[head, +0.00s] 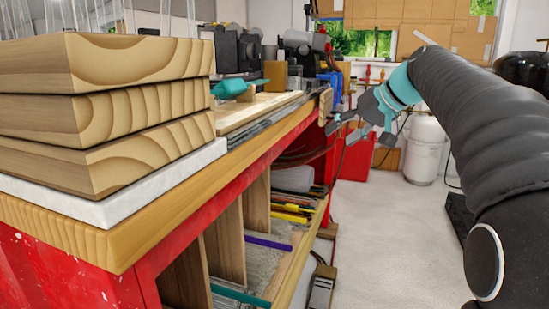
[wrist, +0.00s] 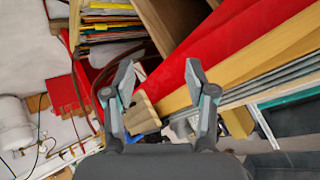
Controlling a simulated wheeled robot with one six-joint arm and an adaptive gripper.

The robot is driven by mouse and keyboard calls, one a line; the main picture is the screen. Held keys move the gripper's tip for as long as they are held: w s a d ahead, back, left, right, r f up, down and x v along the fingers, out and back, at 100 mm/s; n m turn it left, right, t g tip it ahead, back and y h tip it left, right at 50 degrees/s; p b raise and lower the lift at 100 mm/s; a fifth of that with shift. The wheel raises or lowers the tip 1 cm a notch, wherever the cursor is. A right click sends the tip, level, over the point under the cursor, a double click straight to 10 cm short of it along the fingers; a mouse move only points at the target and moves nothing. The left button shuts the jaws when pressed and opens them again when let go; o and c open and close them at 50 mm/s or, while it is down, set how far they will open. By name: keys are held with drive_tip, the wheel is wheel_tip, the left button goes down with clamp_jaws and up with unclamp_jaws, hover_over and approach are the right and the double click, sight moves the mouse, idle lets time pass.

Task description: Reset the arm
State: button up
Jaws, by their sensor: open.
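My gripper (head: 338,118) hangs in the air at the right end of the workbench in the head view, past its red edge. My dark arm comes in from the right of that view. In the wrist view my gripper (wrist: 160,85) has its two grey fingers spread apart, with nothing between their tips that they hold. The end of a wooden piece (wrist: 142,115) shows behind the fingers; I cannot tell how far it is from them.
The workbench (head: 110,245) fills the left, with stacked wooden boards (head: 100,110) at its near corner and thin clear rods (head: 75,15) above them. Shelves with wooden dividers (head: 225,240) lie below. The floor (head: 385,250) on the right is mostly clear. A white tank (head: 424,150) stands behind.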

drive_tip(key=s+f+h, duration=0.3)
drive_tip(key=s+f, duration=1)
drive_tip(key=s, duration=0.3)
drive_tip(key=s+f+m+g+h, duration=0.1)
drive_tip(key=s+f+h, duration=0.2)
drive_tip(key=s+f, duration=1)
drive_tip(key=s, duration=0.4)
drive_tip(key=shift+h, duration=0.4)
drive_tip(key=shift+w, duration=0.1)
